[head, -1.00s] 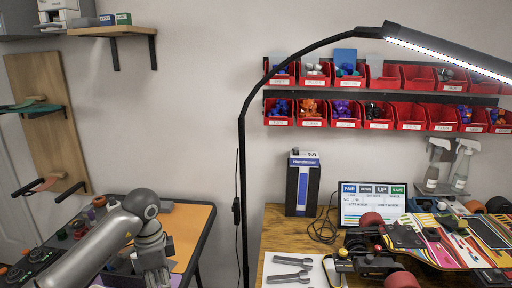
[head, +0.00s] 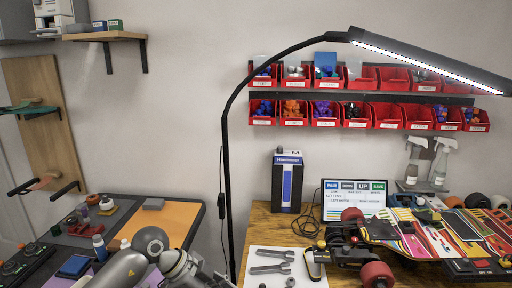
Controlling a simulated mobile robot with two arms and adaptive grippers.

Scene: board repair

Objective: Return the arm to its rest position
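My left arm shows at the bottom of the head view, left of centre, as a grey and silver link with a dark round joint. It bends to the right at the joint, and its far end runs out of the bottom edge. The fingers of my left gripper do not show. My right arm and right gripper are not in view.
A left table with an orange mat (head: 168,222) holds small bottles and boxes. The right wooden workbench (head: 262,227) holds wrenches (head: 272,262), a colourful skateboard (head: 432,236), a screen (head: 354,199) and a blue-black box (head: 287,182). A lamp pole (head: 227,180) stands between the tables.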

